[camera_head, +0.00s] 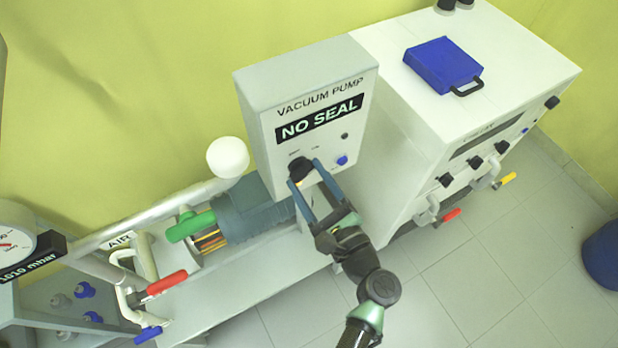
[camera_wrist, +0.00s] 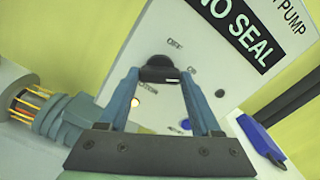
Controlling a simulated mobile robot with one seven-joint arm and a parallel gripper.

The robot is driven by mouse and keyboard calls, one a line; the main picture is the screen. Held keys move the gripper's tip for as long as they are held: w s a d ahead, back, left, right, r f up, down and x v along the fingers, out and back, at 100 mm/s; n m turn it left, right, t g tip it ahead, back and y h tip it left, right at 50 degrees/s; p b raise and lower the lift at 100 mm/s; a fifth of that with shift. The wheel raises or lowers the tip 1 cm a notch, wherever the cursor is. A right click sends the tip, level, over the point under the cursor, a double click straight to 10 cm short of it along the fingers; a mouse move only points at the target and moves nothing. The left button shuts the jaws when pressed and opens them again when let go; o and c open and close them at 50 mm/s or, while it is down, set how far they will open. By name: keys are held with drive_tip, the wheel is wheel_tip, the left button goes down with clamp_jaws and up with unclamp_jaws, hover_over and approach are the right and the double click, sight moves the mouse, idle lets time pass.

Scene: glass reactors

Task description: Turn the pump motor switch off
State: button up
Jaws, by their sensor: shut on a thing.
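The vacuum pump box (camera_head: 260,112) is pale grey with a "NO SEAL" label on its front panel. A black rotary knob (camera_head: 299,168) sits low on that panel, and it shows in the wrist view too (camera_wrist: 160,64). Small markings stand above the knob, one of which seems to read "OFF" in the wrist view. My gripper (camera_head: 304,172) has its two blue fingers on either side of the knob and is shut on it. The fingertips hide the knob's sides. A grey-blue motor (camera_head: 255,212) lies behind and left of my gripper.
A blue button (camera_head: 342,160) and a small dark dot are right of the knob. Red (camera_head: 167,282) and green (camera_head: 191,226) valve handles are at left. A white cabinet (camera_head: 540,70) with a blue case (camera_head: 440,64) stands right. Tiled floor is clear in front.

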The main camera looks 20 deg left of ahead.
drive_tip(key=shift+f+n+b, duration=0.1)
drive_tip(key=shift+n+b, duration=0.3)
drive_tip(key=shift+f+n+b, duration=0.15)
drive_tip(key=shift+n+b, duration=0.85)
drive_tip(key=n+b, duration=0.3)
drive_tip(key=shift+n, duration=0.3)
drive_tip(key=n+b, duration=0.3)
drive_tip(key=shift+b, duration=0.3)
drive_tip(key=shift+n+b, duration=1)
drive_tip(key=shift+n, duration=0.2)
drive_tip(key=shift+r, duration=0.2)
drive_tip(key=o, duration=1.4)
drive_tip(key=b+v, duration=0.1)
drive_tip(key=v, duration=1.2)
drive_tip(key=shift+b, duration=0.3)
